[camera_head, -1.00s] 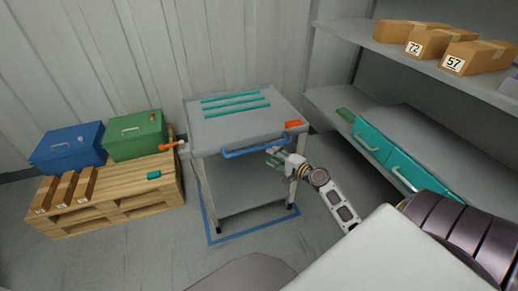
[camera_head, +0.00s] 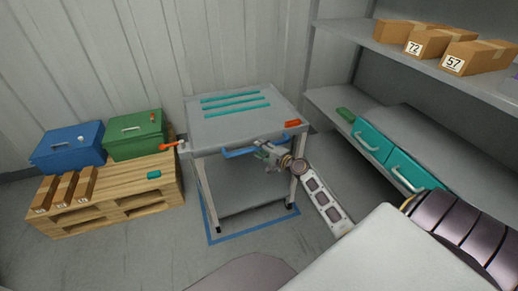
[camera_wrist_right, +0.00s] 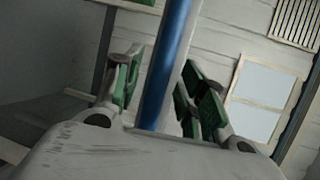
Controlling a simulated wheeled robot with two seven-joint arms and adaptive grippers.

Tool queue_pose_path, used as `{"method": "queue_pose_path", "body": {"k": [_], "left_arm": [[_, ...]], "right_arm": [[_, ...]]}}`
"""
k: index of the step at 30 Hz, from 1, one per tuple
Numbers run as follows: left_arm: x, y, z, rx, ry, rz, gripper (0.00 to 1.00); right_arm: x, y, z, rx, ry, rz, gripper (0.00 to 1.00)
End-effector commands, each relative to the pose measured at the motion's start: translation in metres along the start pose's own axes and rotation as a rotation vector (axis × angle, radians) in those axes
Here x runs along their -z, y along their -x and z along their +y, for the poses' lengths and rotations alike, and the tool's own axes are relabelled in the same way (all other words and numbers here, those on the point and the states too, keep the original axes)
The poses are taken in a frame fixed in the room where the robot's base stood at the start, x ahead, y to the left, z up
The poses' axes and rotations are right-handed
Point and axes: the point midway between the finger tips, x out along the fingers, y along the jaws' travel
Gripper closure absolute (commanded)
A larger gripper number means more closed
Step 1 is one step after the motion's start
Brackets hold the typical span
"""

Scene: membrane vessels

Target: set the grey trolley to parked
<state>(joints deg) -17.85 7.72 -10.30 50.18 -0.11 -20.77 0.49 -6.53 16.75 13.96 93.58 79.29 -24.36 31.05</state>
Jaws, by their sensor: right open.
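The grey trolley (camera_head: 222,128) stands in the middle of the head view, with three teal strips on its top and a lower shelf. Its front legs appear to stand just inside a blue outline (camera_head: 250,226) on the floor. The trolley's blue handle (camera_head: 236,154) runs along its front edge. My right gripper (camera_head: 262,150) is at the right part of this handle and hides some of it. In the right wrist view the open green-padded fingers lie on either side of the blue handle bar (camera_wrist_right: 165,70). Contact cannot be told. My left gripper is not in view.
An orange lever (camera_head: 168,146) sticks out at the trolley's left, near a pallet (camera_head: 110,201) with a blue box (camera_head: 68,147) and green box (camera_head: 135,135). Shelving with teal drawers (camera_head: 390,158) stands at right. An orange block (camera_head: 292,124) sits on the trolley's right corner.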

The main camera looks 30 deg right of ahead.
Motion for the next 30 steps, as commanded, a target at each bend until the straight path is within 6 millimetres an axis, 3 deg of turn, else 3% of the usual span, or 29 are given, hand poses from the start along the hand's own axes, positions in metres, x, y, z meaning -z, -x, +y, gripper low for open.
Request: {"method": "queue_pose_path", "body": {"k": [7,20,30], "left_arm": [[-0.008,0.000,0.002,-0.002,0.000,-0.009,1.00],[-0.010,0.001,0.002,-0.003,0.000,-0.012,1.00],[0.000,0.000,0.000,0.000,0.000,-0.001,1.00]], "right_arm": [[-0.001,-0.014,0.000,0.000,0.000,-0.001,0.59],[-0.001,-0.017,0.000,0.000,0.000,-0.001,0.59],[-0.001,-0.017,0.000,0.000,0.000,-0.001,1.00]]}}
